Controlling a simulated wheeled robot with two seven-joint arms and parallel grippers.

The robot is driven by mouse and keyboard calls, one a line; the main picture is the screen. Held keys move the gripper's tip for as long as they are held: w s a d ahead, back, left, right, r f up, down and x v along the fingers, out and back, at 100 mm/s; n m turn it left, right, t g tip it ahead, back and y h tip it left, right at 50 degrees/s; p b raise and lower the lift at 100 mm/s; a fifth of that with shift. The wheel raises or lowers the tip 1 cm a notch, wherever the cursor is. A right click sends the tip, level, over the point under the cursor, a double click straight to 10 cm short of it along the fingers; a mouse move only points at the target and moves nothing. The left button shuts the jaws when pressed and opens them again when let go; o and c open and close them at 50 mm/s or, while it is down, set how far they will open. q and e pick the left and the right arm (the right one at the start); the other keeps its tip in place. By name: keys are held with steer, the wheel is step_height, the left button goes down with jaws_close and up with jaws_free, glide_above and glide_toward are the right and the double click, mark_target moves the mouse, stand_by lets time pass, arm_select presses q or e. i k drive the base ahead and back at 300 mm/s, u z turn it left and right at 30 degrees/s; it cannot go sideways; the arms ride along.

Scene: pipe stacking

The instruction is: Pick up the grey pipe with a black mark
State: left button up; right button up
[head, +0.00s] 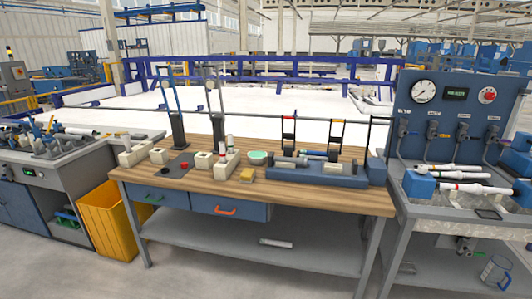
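A blue holder (318,177) on the right part of the wooden workbench carries several short grey and dark pipe-like pieces. A grey piece (290,162) with a darker end lies at its left side, and a grey piece (333,167) lies further right. I cannot tell for sure which one bears the black mark. A pale grey pipe-like piece (275,243) lies on the bench's lower shelf; its markings are too small to read. White pipes (457,170) with red and dark bands lie on the right-hand test bench. Neither of my grippers is in view.
The wooden workbench (300,196) also holds cream blocks, a green bowl (258,157), a yellow sponge-like block (247,175) and two lamp-like stands. A yellow bin (107,222) stands at left. A blue gauge panel (447,110) rises at right. The bench's front strip is clear.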

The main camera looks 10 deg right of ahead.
mark_target(311, 158)
steer(key=u, duration=0.25)
steer(key=i, duration=1)
steer(key=z, duration=0.45)
steer(key=i, duration=0.85)
steer(key=z, duration=0.8)
